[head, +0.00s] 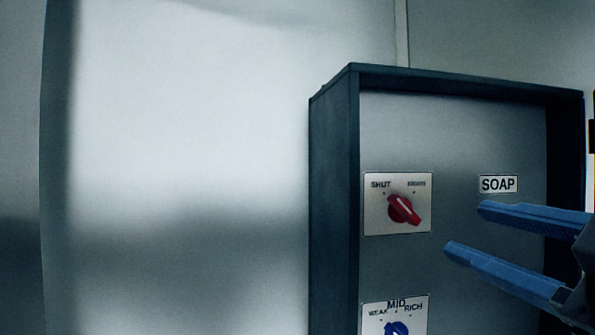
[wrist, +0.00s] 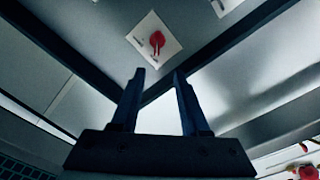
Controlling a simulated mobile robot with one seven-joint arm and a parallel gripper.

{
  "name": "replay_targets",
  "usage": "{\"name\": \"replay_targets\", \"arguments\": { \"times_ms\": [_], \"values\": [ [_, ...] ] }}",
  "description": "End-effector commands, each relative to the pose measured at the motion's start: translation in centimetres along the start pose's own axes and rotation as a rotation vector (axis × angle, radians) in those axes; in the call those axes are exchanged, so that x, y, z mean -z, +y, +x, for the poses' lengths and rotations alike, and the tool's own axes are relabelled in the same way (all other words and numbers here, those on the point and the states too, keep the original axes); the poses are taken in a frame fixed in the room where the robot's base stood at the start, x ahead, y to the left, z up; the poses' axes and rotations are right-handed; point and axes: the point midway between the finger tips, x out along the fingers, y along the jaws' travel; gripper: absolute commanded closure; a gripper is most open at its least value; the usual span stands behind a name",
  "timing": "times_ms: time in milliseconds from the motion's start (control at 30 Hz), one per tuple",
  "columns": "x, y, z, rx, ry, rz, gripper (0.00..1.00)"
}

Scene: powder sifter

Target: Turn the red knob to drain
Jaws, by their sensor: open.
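The red knob (head: 402,209) sits on a pale plate in the panel. The plate reads SHUT at upper left; the smaller word at upper right is blurred. The knob's white line slants from upper left to lower right. My gripper (head: 465,228) is open and empty, its two blue fingers to the right of the knob and apart from it. In the wrist view the knob (wrist: 156,42) shows beyond the fingertips of my gripper (wrist: 158,74), roughly in line with the gap between them.
A dark raised frame (head: 335,190) borders the panel. Below is a blue knob (head: 397,328) on a WEAK, MID, RICH plate (head: 421,316), cut off by the picture's edge. A SOAP label (head: 498,184) is above my fingers. A plain pale surface (head: 190,150) fills the left.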

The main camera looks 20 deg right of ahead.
Motion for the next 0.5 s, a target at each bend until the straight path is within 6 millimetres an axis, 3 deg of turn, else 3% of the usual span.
{"name": "replay_targets", "arguments": {
  "times_ms": [233,500],
  "values": [
    [-0.6,0.8,0.1,0.015,-0.043,-0.026,0.55],
    [-0.6,0.8,5.1,0.017,-0.042,-0.025,0.55]
  ]
}}
